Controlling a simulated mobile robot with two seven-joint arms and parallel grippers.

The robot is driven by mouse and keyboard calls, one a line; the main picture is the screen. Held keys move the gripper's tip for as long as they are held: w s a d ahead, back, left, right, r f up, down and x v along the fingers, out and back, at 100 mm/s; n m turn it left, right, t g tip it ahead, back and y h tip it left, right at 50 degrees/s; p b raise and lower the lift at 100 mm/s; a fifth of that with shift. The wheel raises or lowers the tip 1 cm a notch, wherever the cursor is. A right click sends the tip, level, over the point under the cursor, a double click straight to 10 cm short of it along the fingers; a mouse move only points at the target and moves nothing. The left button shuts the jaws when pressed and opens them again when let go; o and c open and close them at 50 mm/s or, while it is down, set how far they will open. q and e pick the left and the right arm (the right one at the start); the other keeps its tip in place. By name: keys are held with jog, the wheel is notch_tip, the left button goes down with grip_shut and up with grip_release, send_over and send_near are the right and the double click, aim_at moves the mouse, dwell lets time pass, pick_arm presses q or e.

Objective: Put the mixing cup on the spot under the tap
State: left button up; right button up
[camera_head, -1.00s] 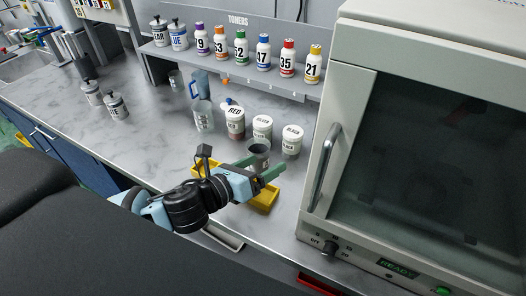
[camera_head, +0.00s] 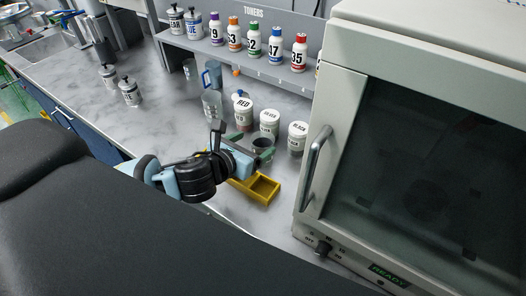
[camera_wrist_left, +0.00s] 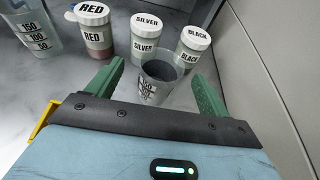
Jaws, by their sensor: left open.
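A small clear graduated cup with dark contents, seemingly the mixing cup (camera_wrist_left: 160,82), stands upright on the counter. It also shows in the head view (camera_head: 263,145). My left gripper (camera_wrist_left: 157,68) is open, with one green finger on each side of this cup; I cannot tell whether either finger touches it. In the head view, the left gripper (camera_head: 253,149) reaches in over the counter from the left. A larger clear graduated cup (camera_head: 212,105) stands farther left. I cannot make out the tap or its spot for certain. My right gripper is not in view.
Lidded jars marked RED (camera_head: 243,113), SILVER (camera_head: 269,124) and BLACK (camera_head: 297,137) stand just behind the cup. A yellow tray (camera_head: 264,189) lies in front. A large oven-like cabinet (camera_head: 420,150) blocks the right.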

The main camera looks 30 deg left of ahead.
aim_at(263, 142)
pick_arm(q)
jog(key=shift+f+x, duration=0.2)
jog(key=shift+x, duration=1.1)
jog(key=shift+f+x, duration=0.15)
jog(key=shift+x, duration=1.15)
jog(key=shift+s+d, duration=0.1)
jog(key=shift+s, duration=0.05)
jog(key=c, duration=1.2)
notch_tip(263, 142, up, 10)
jog(key=shift+r, duration=0.1)
